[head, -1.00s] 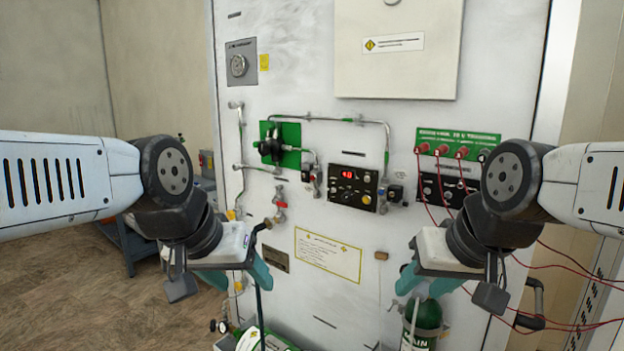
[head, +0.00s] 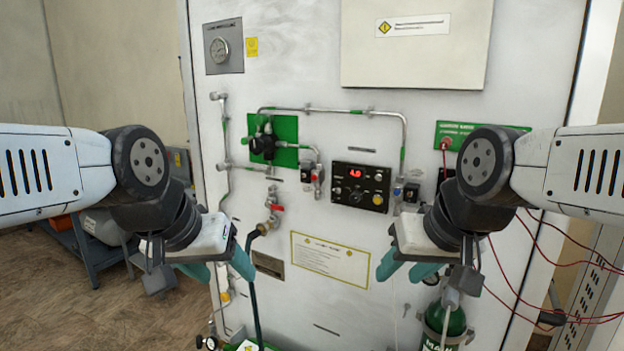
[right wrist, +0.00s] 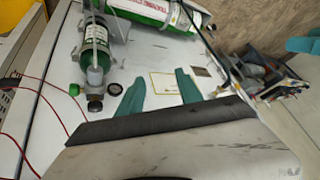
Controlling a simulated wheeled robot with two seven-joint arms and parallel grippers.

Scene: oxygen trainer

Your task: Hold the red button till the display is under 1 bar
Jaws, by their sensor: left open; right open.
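The black control panel (head: 345,196) is on the white cabinet front, ahead and between my two grippers. Its lit red display (head: 349,172) seems to read 4.0. Below it are small knobs and a yellow button (head: 378,199); a red button cannot be made out clearly at this size. My left gripper (head: 220,268) is open and empty, in front of the cabinet, lower left of the panel. My right gripper (head: 405,268) is open and empty, lower right of the panel; its teal fingers also show in the right wrist view (right wrist: 159,92). Neither gripper touches the panel.
A green plate (head: 287,131) with a black regulator and pipes is left of the panel. A red-handled valve (head: 277,208) sits below it. Red cables (head: 505,275) hang at the right. A green cylinder (head: 455,326) stands below right. A blue bench (head: 92,250) is at the left.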

